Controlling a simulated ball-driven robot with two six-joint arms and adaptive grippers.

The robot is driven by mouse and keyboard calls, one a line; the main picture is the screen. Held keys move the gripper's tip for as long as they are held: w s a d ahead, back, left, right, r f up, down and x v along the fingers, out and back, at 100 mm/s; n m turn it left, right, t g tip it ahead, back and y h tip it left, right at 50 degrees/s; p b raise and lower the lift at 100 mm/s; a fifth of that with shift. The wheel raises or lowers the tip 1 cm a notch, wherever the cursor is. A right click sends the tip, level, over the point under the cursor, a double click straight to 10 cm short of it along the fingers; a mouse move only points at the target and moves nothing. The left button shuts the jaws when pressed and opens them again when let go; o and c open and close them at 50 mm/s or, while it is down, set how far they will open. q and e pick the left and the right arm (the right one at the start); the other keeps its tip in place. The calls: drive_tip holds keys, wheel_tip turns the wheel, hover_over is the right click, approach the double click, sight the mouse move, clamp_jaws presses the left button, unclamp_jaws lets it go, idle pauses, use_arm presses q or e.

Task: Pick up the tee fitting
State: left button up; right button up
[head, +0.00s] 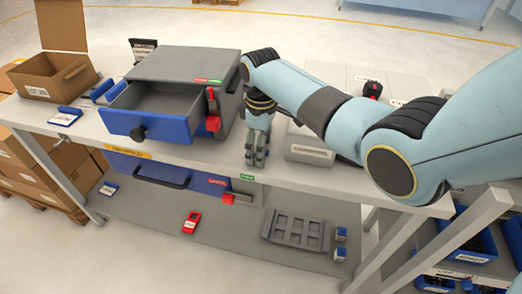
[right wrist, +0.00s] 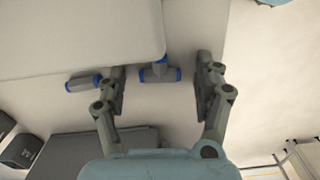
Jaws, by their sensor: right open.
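The tee fitting (right wrist: 158,74), grey with blue ends, lies on the pale worktop in the right wrist view, between my right fingers, with a gap on each side. Its upper stem is beside a pale box edge. My right gripper (right wrist: 162,80) is open and empty around it. In the head view my right gripper (head: 256,155) points down at the bench, right of the drawer cabinet; I cannot make out the tee there. My left gripper is not in view.
Another grey fitting with a blue end (right wrist: 83,83) lies just outside the left finger. The grey cabinet (head: 185,65) with its open blue-fronted drawer (head: 165,125) stands close left of my gripper. A pale grey box (head: 308,150) stands close right. The bench's front edge is near.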

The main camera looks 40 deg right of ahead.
drive_tip(key=c, duration=0.9)
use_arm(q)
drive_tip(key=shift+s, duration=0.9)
use_arm(e)
drive_tip(key=shift+c, duration=0.2)
drive_tip(key=shift+r, duration=0.1)
